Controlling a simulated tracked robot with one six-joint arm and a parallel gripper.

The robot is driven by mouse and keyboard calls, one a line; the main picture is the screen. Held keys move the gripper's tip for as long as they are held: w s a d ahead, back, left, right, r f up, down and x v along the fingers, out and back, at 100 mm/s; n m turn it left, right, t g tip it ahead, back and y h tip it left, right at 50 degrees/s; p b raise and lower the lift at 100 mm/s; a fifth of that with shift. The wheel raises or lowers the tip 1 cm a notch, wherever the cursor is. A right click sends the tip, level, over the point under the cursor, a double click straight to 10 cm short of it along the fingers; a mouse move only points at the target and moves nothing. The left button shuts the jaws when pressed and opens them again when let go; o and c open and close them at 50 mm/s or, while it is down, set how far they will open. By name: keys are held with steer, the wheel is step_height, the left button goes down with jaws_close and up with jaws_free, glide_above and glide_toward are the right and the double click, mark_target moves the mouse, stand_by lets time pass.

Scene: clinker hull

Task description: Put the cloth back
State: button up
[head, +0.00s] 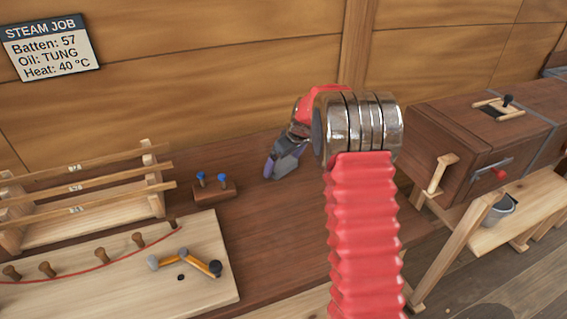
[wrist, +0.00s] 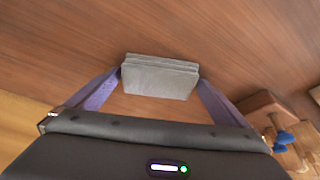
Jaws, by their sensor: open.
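The cloth (wrist: 160,84) is a grey folded pad lying on the brown wooden bench, seen in the wrist view. My gripper (wrist: 160,76) is open, with one purple finger at each side of the cloth. The fingertips are very close to its left and right ends; I cannot tell whether they touch it. In the head view my gripper (head: 272,168) points down at the bench beyond my red-sleeved arm. The cloth cannot be made out there.
A small wooden block with blue-topped pegs (head: 214,190) stands left of my gripper. A slatted rack (head: 90,198) and a pale board with pegs and an orange-handled tool (head: 120,265) lie further left. A wooden steam box (head: 490,135) stands right.

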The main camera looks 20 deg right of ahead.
steer(key=v, duration=1.2)
steer(key=shift+s, duration=0.1)
stand_by(0.4)
steer(key=s+a+r+m, duration=0.1)
steer(key=s+a+r, duration=0.45)
steer(key=s, duration=0.35)
steer(key=s+a+r+m, duration=0.1)
steer(key=s+a+r, duration=0.45)
steer(key=s, duration=0.35)
steer(key=s+a+f+m, duration=0.1)
steer(key=s+a, duration=0.1)
steer(key=s, duration=0.8)
steer(key=s+a+f+m+t+h, duration=0.1)
steer(key=s+a+f, duration=0.1)
steer(key=s, duration=0.7)
steer(key=shift+s+a+f+t+h, duration=0.3)
steer(key=shift+s+a+f, duration=0.1)
steer(key=shift+a, duration=0.3)
